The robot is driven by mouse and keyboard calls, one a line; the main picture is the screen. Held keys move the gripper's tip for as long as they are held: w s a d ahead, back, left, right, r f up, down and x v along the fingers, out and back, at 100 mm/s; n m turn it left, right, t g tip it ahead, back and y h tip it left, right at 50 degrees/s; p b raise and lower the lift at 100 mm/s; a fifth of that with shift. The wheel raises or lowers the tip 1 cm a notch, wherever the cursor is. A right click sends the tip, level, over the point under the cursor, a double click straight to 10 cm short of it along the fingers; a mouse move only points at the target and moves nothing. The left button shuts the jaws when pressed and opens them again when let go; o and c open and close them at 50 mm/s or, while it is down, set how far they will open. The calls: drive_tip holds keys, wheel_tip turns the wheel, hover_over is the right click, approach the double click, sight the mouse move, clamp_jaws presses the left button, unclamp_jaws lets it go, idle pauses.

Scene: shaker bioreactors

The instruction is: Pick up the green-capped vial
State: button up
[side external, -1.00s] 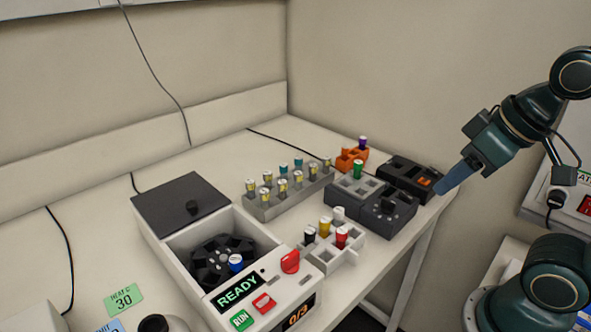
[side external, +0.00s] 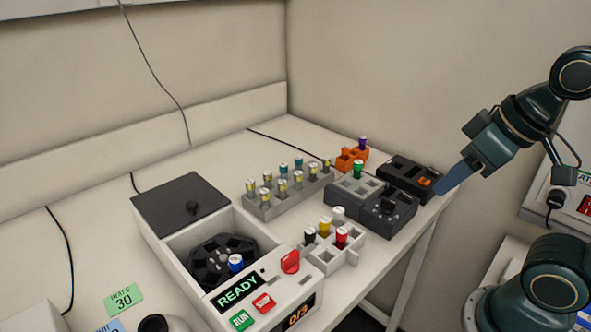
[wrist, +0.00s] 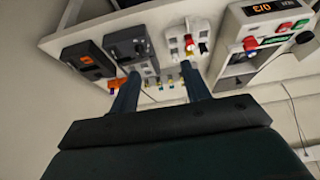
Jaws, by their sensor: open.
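The green-capped vial (side external: 358,169) stands upright in the grey block of a dark device (side external: 371,205) near the right end of the bench. My gripper (side external: 455,178) is in the air to the right of it, by the bench's right edge, apart from the vial. In the wrist view my gripper (wrist: 160,88) shows two separated fingers with nothing between them. I cannot make out the green cap clearly in the wrist view.
An orange rack (side external: 347,160) holds a purple-capped vial behind. A black device (side external: 408,178) lies between vial and gripper. A grey rack (side external: 262,212) holds several vials; a white rack (side external: 352,251) holds more. A white centrifuge-like machine (side external: 172,258) stands front left.

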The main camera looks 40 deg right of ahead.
drive_tip(key=w+d+r+m+g, duration=0.1)
drive_tip(key=w+d+r+m, duration=0.1)
drive_tip(key=w+m, duration=0.35)
drive_tip(key=w+d+r+m+g, duration=0.2)
drive_tip(key=w+m, duration=0.2)
drive_tip(key=w, duration=0.2)
drive_tip(key=m+g, duration=0.3)
drive_tip(key=m, duration=0.8)
hover_over(359, 163)
wheel_tip(359, 163, down, 5)
drive_tip(key=shift+r, duration=0.15)
wheel_tip(359, 163, down, 8)
drive_tip(key=shift+f, duration=0.3)
